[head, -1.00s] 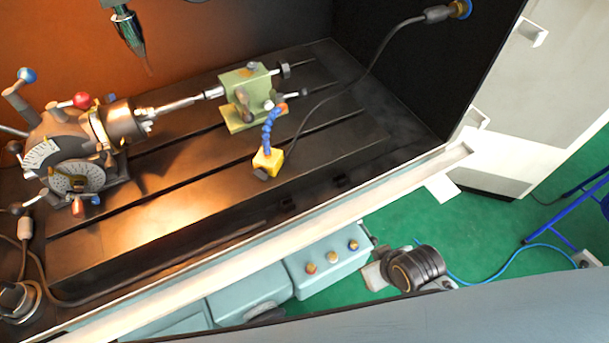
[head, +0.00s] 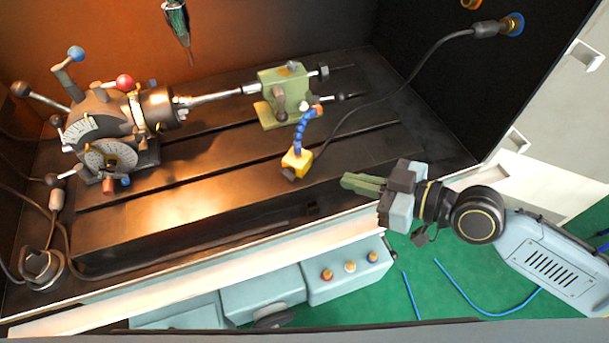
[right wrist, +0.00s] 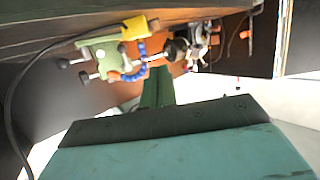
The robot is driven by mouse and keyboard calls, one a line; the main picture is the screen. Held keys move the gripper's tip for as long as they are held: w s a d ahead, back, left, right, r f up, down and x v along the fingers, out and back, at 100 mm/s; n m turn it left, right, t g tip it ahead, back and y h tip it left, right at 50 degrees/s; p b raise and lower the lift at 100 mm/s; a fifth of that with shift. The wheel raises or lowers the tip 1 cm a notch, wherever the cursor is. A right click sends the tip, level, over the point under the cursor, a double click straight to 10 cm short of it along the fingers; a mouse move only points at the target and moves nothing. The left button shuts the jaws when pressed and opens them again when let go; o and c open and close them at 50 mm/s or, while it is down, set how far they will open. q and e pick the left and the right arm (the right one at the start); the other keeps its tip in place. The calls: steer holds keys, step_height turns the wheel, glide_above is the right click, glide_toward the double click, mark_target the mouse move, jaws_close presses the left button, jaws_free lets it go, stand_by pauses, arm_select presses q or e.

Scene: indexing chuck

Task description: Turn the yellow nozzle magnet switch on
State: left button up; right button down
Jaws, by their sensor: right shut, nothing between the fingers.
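The yellow nozzle magnet (head: 297,161) is a small yellow block on the dark slotted machine table. A blue segmented hose (head: 304,130) with an orange tip rises from it, and a small dark piece shows at its front left. In the right wrist view the yellow block (right wrist: 134,27) is at the top. I cannot tell the switch's position. My right gripper (head: 345,182) is to the right of the magnet, apart from it, with its green fingers shut and empty. Its fingers also show in the right wrist view (right wrist: 157,93). My left gripper is not in view.
A green tailstock (head: 283,95) stands behind the magnet, and an indexing head (head: 100,130) with a chuck stands at left. A black cable (head: 384,100) crosses to the right wall. The light front ledge (head: 220,262) borders the table.

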glide_toward(288, 173)
steer(key=w+a+r, duration=0.2)
steer(key=a, duration=0.1)
steer(key=shift+w+a+f, duration=0.2)
steer(key=shift+a+f, duration=0.3)
steer(key=shift+f, duration=0.35)
steer(key=shift+w+a+f, duration=0.2)
steer(key=shift+a+f, duration=0.3)
steer(key=shift+f, duration=0.35)
